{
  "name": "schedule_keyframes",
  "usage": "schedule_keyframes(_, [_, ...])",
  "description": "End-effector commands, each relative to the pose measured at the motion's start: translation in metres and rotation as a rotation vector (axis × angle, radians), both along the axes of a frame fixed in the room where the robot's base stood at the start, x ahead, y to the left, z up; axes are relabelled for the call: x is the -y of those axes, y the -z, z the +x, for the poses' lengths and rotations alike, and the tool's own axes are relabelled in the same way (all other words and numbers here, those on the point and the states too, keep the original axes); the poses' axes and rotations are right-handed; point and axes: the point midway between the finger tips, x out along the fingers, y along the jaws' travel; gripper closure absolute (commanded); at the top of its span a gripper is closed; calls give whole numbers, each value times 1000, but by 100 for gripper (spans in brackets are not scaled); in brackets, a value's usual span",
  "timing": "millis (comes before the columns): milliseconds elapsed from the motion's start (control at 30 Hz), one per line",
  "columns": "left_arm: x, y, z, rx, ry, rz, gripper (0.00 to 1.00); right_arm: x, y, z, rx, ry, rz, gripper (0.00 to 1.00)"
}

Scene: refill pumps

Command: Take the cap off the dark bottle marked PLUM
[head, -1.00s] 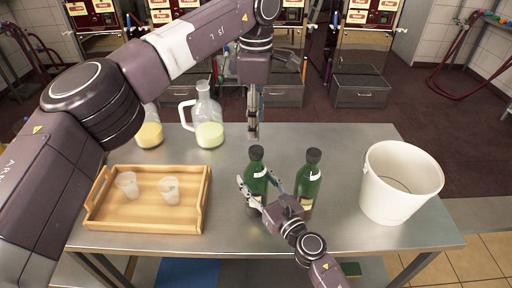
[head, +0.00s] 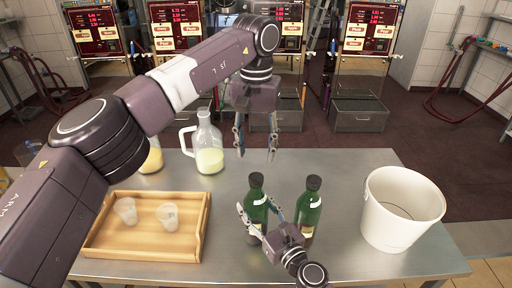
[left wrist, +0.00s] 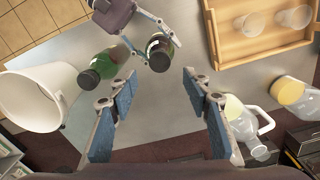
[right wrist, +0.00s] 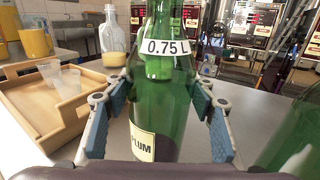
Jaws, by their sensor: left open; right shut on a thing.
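The dark green PLUM bottle (head: 256,206) stands upright on the table, left of a second green bottle (head: 308,208). Its PLUM label (right wrist: 143,146) and a 0.75 L neck band show in the right wrist view. Its dark cap (head: 256,180) is on; it also shows in the left wrist view (left wrist: 159,61). My right gripper (head: 260,209) is shut around the bottle's body, one finger on each side. My left gripper (head: 256,152) is open and empty, above and behind the bottle, fingers pointing down. In the left wrist view its fingers (left wrist: 149,90) are spread, with the cap beyond them.
A white bucket (head: 401,238) stands right of the bottles. A wooden tray (head: 190,250) with two clear cups is at the left. A glass jug (head: 208,158) and another pale-yellow-filled vessel (head: 152,160) stand at the back left. The table between tray and bottles is clear.

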Motion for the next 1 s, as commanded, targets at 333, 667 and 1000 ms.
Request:
schedule_keyframes(333, [0, 16, 0, -2, 121, 0, 55, 0, 0, 0, -1, 1, 0, 100])
schedule_keyframes(667, [0, 65, 0, -1, 119, -1, 55, 0, 0, 0, -1, 0, 0, 100])
schedule_keyframes(1000, [0, 80, 0, 0, 117, 0, 55, 0, 0, 0, 0, 0, 0, 100])
